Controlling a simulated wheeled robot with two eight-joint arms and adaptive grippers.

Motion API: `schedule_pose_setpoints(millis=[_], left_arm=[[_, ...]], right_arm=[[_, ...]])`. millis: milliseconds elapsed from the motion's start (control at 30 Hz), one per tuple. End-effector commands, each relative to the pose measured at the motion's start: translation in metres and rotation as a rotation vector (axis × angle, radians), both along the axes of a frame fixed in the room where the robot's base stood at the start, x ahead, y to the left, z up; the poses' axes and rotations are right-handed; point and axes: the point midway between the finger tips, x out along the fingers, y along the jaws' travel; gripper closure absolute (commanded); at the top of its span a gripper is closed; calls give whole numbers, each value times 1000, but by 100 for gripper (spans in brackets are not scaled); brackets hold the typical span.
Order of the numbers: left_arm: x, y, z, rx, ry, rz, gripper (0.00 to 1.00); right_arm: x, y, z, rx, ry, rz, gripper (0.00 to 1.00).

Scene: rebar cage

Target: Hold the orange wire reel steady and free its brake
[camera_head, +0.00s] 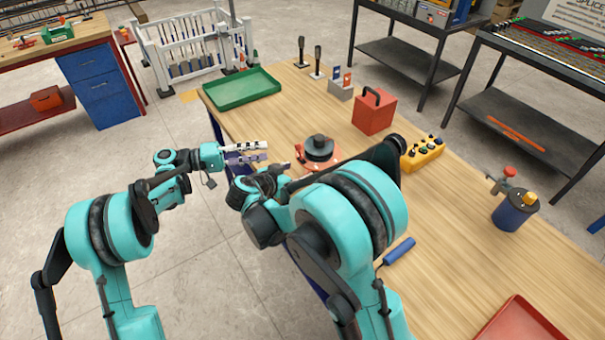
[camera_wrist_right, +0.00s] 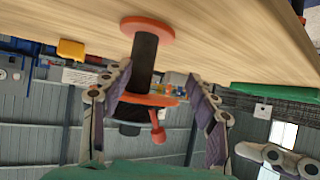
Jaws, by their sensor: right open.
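The orange wire reel (camera_head: 320,149) stands on the wooden bench, with a black core and orange flanges. My right gripper (camera_wrist_right: 158,74) is open, one finger to each side of the reel in the picture; contact is not visible. My left gripper (camera_head: 246,153) is left of the reel, off the bench's near edge, apart from it and empty, its fingers apart.
A green tray (camera_head: 241,88), red box (camera_head: 375,110), yellow button box (camera_head: 423,152), blue-handled tool (camera_head: 398,252), blue canister (camera_head: 515,212) and red tray (camera_head: 520,325) are on the bench. Dark shelving stands behind.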

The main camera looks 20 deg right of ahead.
Motion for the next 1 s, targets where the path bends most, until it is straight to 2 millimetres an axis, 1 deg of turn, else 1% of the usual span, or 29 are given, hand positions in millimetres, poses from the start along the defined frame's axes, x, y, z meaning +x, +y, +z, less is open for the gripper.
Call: schedule_pose_setpoints(millis=[33,100,300,433,700,833,1000], left_arm=[[0,0,0,0,0,0,66],[0,0,0,0,0,0,66],[0,0,0,0,0,0,66],[0,0,0,0,0,0,66],[0,0,0,0,0,0,66],[0,0,0,0,0,0,66],[0,0,0,0,0,0,66]], right_arm=[[1,-5,-5,-27,-17,-37,41],[1,-11,-8,-60,-43,-84,41],[0,-23,-12,-104,-82,-149,41],[6,-34,-18,-108,-84,-156,41],[28,-67,-34,-107,-83,-154,41],[35,-77,-39,-106,-83,-153,41],[38,-81,-41,-106,-83,-151,41]])
